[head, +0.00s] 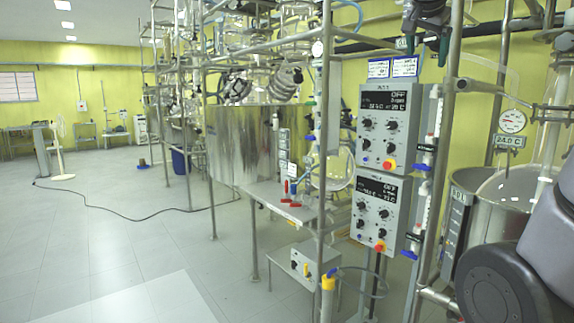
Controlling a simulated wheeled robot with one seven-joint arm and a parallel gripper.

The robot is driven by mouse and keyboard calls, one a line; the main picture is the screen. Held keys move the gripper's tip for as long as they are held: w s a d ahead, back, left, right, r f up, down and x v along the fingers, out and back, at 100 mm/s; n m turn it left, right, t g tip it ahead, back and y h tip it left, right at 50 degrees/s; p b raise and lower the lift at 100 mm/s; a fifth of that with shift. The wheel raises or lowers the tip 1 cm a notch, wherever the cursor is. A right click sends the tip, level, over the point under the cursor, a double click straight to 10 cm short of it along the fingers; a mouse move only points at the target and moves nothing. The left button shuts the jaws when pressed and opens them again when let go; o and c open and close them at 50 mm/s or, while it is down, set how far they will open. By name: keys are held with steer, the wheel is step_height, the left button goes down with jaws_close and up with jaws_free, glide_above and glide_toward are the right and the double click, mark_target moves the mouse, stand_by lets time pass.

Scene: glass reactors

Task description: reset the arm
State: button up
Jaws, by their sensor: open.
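My gripper (426,38) hangs at the top edge, right of centre, in the head view. Its two dark fingers point down and are spread apart, with nothing seen between them. It appears in front of the steel frame, above the upper control box (388,125). Part of my arm (510,280) shows large and dark grey at the lower right, close to a steel vessel (505,190). The links joining it to my gripper are out of view.
A lower control box (381,210) hangs under the upper one. A large steel tank (243,143) and glassware stand within the pipe frame. A low steel shelf (290,205) juts out near the centre. A black cable (120,213) crosses the floor. The left floor is mostly clear.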

steer(key=s+a+f+n+g+y, duration=0.1)
steer(key=s+a+f+n+y, duration=0.2)
steer(key=s+f, duration=0.6)
steer(key=s+a+f+n+g+y, duration=0.1)
steer(key=s+a+f+n+y, duration=0.3)
steer(key=s+f, duration=0.5)
steer(key=shift+a+f, duration=0.7)
steer(key=shift+a, duration=0.35)
